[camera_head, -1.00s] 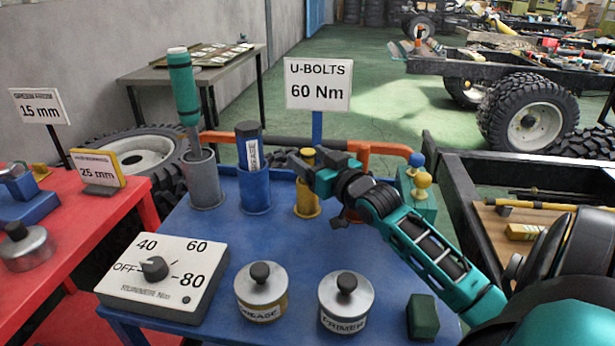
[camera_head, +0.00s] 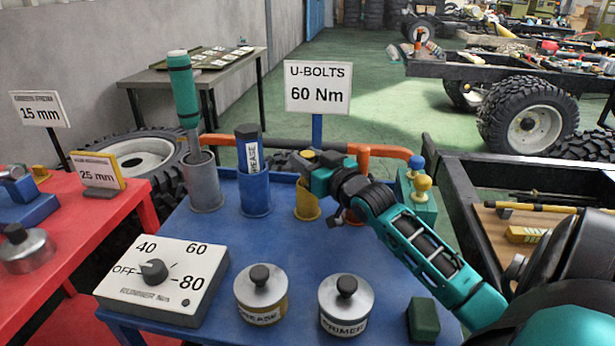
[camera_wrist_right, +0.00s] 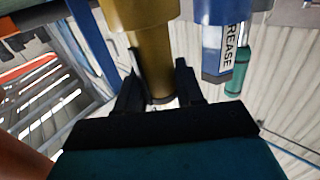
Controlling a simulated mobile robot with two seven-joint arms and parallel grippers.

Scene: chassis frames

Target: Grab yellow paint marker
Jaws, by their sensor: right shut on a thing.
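The yellow paint marker (camera_wrist_right: 152,62) stands in a yellow cup (camera_head: 307,205) on the blue table. Only a little of its top shows in the head view, behind the fingers. My right gripper (camera_head: 308,160) reaches in from the right and is shut on the marker's upper part, above the cup. In the right wrist view, which looks upside down, the two dark fingers of the right gripper (camera_wrist_right: 157,86) lie on either side of the marker. My left gripper is not in view.
A blue grease marker (camera_head: 250,150) stands in a blue cup just left. A green-handled tool (camera_head: 183,90) stands in a grey cup further left. An orange rail (camera_head: 375,151) and U-bolts sign (camera_head: 318,87) are behind. A dial box (camera_head: 160,278) and two lidded tins occupy the front.

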